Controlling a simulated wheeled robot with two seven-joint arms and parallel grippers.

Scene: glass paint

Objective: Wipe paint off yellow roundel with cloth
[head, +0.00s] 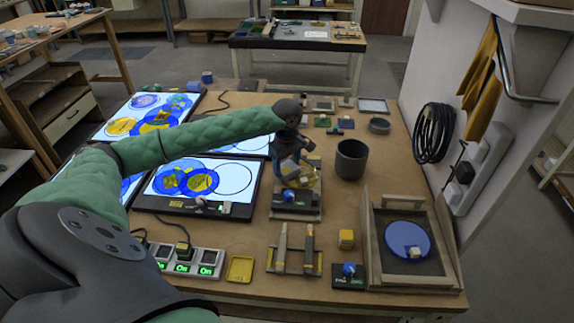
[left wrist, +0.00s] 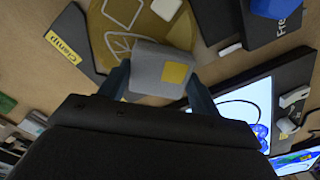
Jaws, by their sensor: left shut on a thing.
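My left gripper (head: 291,163) reaches over the middle of the bench. In the left wrist view the gripper (left wrist: 157,82) is shut on a pale grey block-like cloth pad (left wrist: 147,68) with a yellow square on its face. The yellow roundel (left wrist: 148,27) lies just beyond the pad, which hides part of its edge. Pale outlined shapes show on the roundel; I cannot tell which are paint. I cannot tell whether pad and roundel touch. In the head view the roundel (head: 310,178) is partly hidden by my gripper. My right gripper is not in view.
A dark clamp base (head: 297,200) stands below the roundel. A dark cup (head: 351,160) is to its right. A lit panel (head: 235,180) lies to the left.

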